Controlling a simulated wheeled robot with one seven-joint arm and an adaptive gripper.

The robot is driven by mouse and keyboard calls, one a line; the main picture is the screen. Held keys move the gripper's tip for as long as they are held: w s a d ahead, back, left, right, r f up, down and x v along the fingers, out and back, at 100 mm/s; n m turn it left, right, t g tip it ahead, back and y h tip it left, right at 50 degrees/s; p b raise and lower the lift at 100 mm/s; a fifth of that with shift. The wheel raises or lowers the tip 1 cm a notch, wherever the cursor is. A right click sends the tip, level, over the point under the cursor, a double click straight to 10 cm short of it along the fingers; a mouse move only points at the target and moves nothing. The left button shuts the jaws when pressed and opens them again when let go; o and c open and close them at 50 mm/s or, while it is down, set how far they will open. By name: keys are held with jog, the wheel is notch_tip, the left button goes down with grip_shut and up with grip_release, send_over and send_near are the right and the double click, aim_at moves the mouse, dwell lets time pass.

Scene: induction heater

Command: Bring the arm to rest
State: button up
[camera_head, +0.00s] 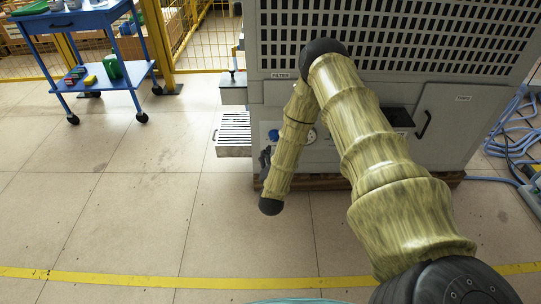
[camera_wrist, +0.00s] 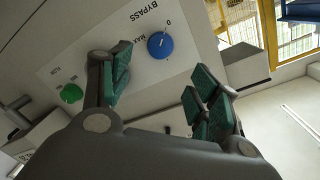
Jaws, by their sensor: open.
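My gripper (camera_wrist: 158,95) is open and empty in the wrist view, its green-padded fingers spread apart in front of the heater's panel. A blue knob (camera_wrist: 160,45) marked BYPASS, with MAX and 0 labels, shows beyond the gap between the fingers. A green knob (camera_wrist: 71,93) sits on the same white panel to the left. In the head view my arm is bent, reaching forward and then down at the front of the grey machine (camera_head: 455,125). My gripper is mostly hidden there behind the arm's end. The blue knob (camera_head: 273,134) shows beside the forearm.
A blue cart (camera_head: 75,20) with tools and boxes stands at the back left. Yellow fencing (camera_head: 205,45) runs behind it. Blue hoses (camera_head: 515,130) lie at the right. A slotted grey box (camera_head: 234,132) juts out left of the arm. The tiled floor (camera_head: 130,215) at left is clear.

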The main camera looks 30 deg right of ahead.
jog(key=s+a+f+n+g+y, duration=0.35)
jog(key=s+a+f+n, duration=0.2)
jog(key=s+a, duration=0.3)
jog(key=s+a+f+n+g+y, duration=0.35)
jog(key=s+a+f+y, duration=0.2)
jog(key=s+a, duration=0.3)
jog(key=s+a+n+g, duration=0.2)
jog(key=s+n+g, duration=0.1)
jog(key=s, duration=0.9)
jog(key=s+a+n+g, duration=0.2)
jog(key=s+n+g, duration=0.15)
jog(key=s, duration=0.95)
notch_tip(320, 180, up, 28)
jog(key=p, duration=2.8)
jog(key=shift+s+a+g+y, duration=0.2)
jog(key=shift+s+g+y, duration=0.15)
jog(key=shift+s, duration=0.1)
jog(key=shift+c, duration=0.3)
